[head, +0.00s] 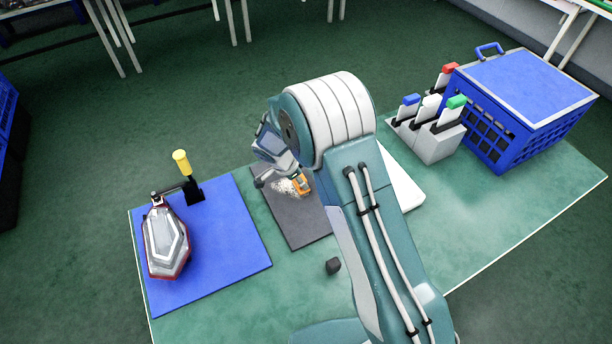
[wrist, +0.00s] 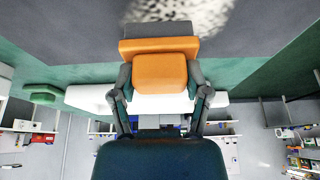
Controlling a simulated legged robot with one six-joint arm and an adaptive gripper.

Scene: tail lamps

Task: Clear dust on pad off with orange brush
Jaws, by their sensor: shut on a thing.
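My gripper (head: 284,180) is over the dark grey pad (head: 302,230) in the head view, partly hidden behind my arm. It is shut on the orange brush (head: 301,184), which also shows large between the fingers in the wrist view (wrist: 160,72). The brush has an orange body and a dark grey end toward the pad. Pale, speckled dust (head: 284,188) lies on the pad beside the brush. The dust also shows just beyond the brush in the wrist view (wrist: 180,9). Whether the bristles touch the pad I cannot tell.
A blue mat (head: 235,235) at left holds a tail lamp (head: 167,243) and a clamp with a yellow handle (head: 182,163). A small dark knob (head: 333,266) lies near the front. A grey holder (head: 432,144) with coloured-top tools and a blue crate (head: 500,125) stand at right.

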